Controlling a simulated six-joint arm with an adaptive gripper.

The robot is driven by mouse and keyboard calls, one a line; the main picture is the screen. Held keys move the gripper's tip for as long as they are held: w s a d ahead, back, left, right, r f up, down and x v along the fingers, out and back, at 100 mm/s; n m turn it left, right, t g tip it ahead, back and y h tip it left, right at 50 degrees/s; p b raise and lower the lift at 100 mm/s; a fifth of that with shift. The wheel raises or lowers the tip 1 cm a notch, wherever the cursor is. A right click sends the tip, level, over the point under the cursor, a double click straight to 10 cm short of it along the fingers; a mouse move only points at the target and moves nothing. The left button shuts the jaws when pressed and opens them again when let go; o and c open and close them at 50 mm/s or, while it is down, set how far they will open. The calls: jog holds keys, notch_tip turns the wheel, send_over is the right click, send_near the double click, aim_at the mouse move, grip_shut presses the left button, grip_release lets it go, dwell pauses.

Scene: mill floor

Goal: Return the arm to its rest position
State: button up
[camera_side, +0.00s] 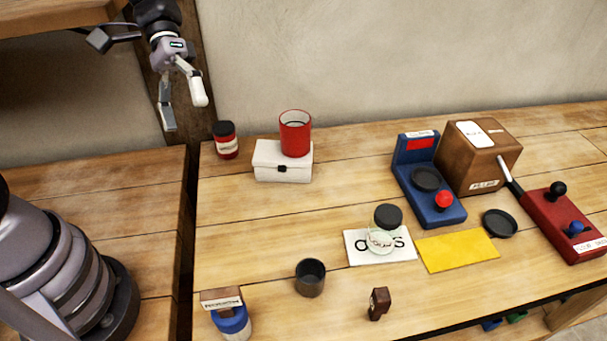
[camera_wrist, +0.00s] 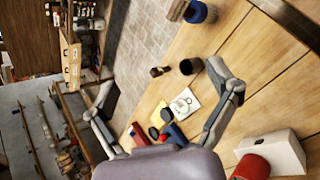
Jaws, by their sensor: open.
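My gripper (camera_side: 183,112) hangs in the air at the upper left of the side view, above the gap between the two wooden tops. Its two fingers are spread and nothing is between them. In the wrist view the open fingers (camera_wrist: 157,110) frame the far workbench items. My gripper is apart from every object; the nearest in the side view is a dark-lidded red jar (camera_side: 226,140) with a pale label, standing below and to the right.
A red cup (camera_side: 295,134) stands on a white box (camera_side: 283,161). On the bench (camera_side: 250,220) are a lidded glass jar (camera_side: 384,238), yellow mat (camera_side: 458,250), dark cup (camera_side: 310,278), blue device (camera_side: 428,178), brown box (camera_side: 482,157) and red lever base (camera_side: 566,222). A wall stands behind.

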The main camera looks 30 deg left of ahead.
jog(key=s+a+r+t+y, duration=0.8)
jog(key=s+a+r+t, duration=0.1)
jog(key=a, duration=0.3)
jog(key=shift+s+r+t, duration=0.3)
jog(key=shift+s+t, duration=0.35)
jog(key=shift+t, duration=0.15)
